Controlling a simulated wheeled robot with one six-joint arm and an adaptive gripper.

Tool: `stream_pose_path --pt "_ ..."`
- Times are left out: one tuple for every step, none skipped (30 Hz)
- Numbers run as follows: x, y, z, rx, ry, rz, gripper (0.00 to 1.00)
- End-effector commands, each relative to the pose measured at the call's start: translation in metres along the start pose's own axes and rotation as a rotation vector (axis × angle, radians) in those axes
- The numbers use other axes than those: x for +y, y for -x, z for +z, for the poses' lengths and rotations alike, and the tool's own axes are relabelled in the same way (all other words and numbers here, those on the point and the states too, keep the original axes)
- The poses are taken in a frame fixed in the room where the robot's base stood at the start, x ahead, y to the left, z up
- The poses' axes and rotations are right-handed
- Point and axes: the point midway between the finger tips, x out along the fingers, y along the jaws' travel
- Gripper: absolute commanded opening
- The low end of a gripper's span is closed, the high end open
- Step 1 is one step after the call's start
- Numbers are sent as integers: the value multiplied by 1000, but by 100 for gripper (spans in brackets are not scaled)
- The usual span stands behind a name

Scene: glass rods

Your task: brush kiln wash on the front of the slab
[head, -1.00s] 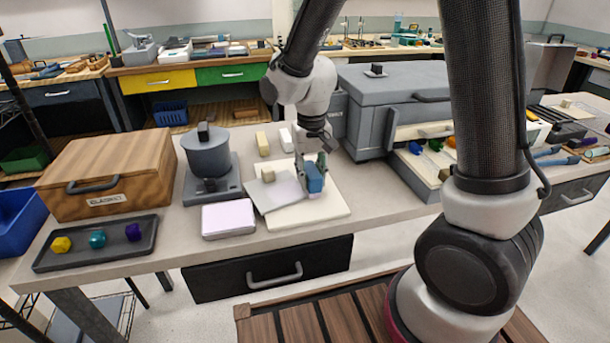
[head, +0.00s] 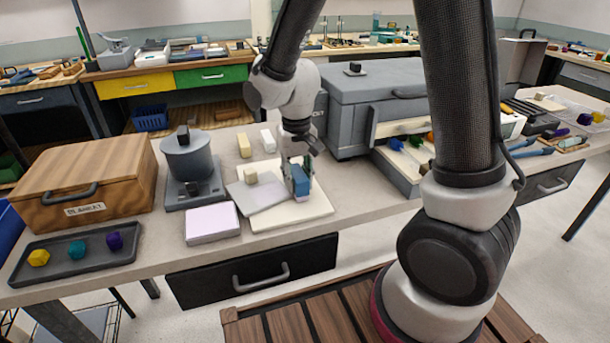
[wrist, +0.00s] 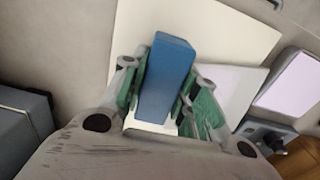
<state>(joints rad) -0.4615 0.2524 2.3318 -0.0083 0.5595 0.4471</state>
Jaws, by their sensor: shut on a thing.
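My gripper (head: 300,176) is shut on a blue block-shaped handle (head: 301,184), probably the brush, over the right part of a flat cream board (head: 305,218). In the wrist view the blue handle (wrist: 168,70) stands between the green-padded fingers, with a white part at its near end. Bristles cannot be made out, nor whether it touches the board. A thin grey plate (head: 262,200) lies on the board's left part, left of my gripper. Which of the two is the slab is not clear. No wash coating can be made out.
A large grey kiln-like box (head: 375,95) stands behind right. The board's front strip is clear.

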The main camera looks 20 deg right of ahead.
Motion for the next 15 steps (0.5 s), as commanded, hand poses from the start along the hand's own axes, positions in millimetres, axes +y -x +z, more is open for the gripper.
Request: stream_pose_path --pt "-6 0 0 0 2 -1 8" --pt "-8 0 0 1 3 -1 8" --pt "-12 0 0 1 2 -1 4" --pt "-14 0 -1 1 1 -1 5" --pt "-15 0 -1 2 0 -2 5" --pt "-16 0 -1 3 0 -3 2" --pt "-17 0 -1 3 -1 -3 2" --pt "-18 0 -1 4 -1 -4 3" --pt "-20 0 -2 5 -1 -4 0" --pt "-21 0 -2 5 0 -5 0" --pt "-24 0 -2 6 0 -5 0" --pt "-27 1 -2 7 1 -6 0" --pt "-30 1 -2 7 1 -6 0" --pt "-33 1 -3 7 0 -7 2" --pt "-37 1 -3 8 0 -8 5"
